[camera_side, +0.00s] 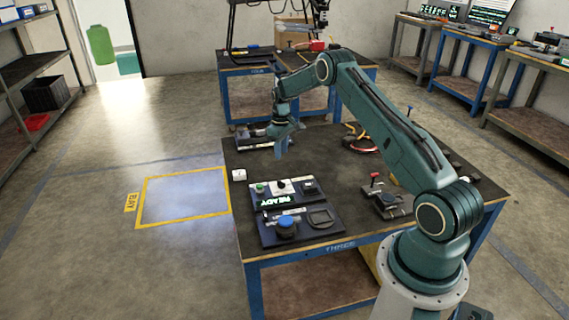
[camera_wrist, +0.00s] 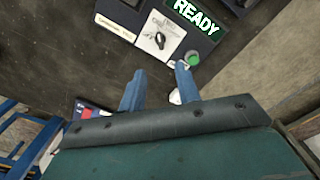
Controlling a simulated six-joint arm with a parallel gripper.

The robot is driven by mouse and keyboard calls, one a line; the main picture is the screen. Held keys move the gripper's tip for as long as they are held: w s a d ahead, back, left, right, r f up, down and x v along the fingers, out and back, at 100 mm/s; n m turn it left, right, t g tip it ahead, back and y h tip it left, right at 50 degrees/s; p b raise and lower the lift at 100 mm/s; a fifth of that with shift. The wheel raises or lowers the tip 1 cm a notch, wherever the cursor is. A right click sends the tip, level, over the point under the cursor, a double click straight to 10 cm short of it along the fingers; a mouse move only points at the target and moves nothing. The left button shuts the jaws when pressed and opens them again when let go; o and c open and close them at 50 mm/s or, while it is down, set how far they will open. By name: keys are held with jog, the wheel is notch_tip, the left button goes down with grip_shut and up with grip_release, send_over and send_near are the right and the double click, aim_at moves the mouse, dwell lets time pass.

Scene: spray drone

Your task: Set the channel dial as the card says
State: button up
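The channel dial (camera_side: 281,186) is a black knob on a white plate, on the dark panel between a green button and a dark square part. In the wrist view the dial (camera_wrist: 160,41) lies beyond my fingertips; its markings are too small to read. My gripper (camera_side: 281,152) hangs above the table behind the panel. In the wrist view its blue fingers (camera_wrist: 160,70) are apart with nothing between them.
The panel has a green button (camera_side: 260,187) and a lit READY display (camera_side: 276,200). In front is a unit with a blue knob (camera_side: 286,223). The table's middle is clear.

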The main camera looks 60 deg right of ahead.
aim_at(281, 181)
jog(key=shift+f, duration=0.1)
notch_tip(281, 181, down, 14)
jog(key=shift+r, duration=0.2)
dwell(0.5)
jog(key=shift+c, duration=0.4)
grip_shut()
